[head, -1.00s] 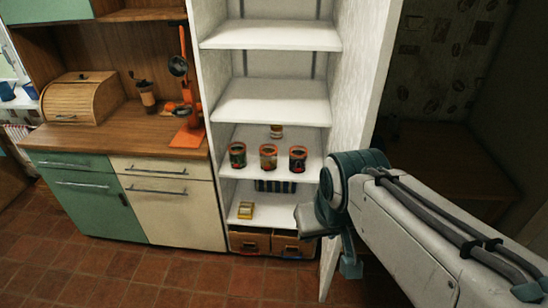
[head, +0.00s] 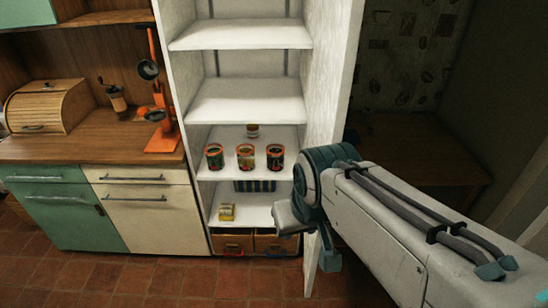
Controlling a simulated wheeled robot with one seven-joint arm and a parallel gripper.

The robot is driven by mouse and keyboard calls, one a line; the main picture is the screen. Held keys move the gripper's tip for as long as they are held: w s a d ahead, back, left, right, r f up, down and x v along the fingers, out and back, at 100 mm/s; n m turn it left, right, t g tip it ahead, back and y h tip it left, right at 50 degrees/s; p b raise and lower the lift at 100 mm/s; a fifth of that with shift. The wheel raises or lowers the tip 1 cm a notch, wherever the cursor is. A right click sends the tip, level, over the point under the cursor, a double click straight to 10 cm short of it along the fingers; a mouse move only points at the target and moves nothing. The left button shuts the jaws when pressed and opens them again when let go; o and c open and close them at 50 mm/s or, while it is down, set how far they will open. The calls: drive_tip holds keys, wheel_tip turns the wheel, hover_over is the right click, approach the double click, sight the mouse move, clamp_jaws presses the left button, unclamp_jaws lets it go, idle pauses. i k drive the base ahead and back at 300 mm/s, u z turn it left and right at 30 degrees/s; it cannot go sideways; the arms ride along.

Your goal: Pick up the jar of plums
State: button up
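Three dark tins or jars with orange rims stand in a row on a middle shelf of the open white cupboard: a left one (head: 214,157), a middle one (head: 245,157) and a right one (head: 275,157). A smaller jar with a pale band (head: 253,131) stands behind them. The labels are too small to read, so I cannot tell which holds plums. My gripper (head: 287,218) shows as a grey end in front of the cupboard's lower right, apart from the jars in the picture. Its fingers are not clear, and I cannot tell whether it is open.
The cupboard door (head: 332,110) stands open at the right, close behind my arm. A yellow box (head: 227,211) and a striped item (head: 255,185) sit lower in the cupboard, above wooden drawers (head: 233,243). A counter (head: 95,140) with a bread box (head: 48,106) is at the left.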

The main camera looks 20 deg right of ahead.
sight(269, 160)
drive_tip(key=u, duration=0.3)
drive_tip(key=k, duration=0.45)
drive_tip(key=u, duration=0.95)
drive_tip(key=i, duration=1.5)
drive_tip(key=z, duration=1.4)
drive_tip(key=i, duration=0.7)
drive_tip(key=z, duration=0.75)
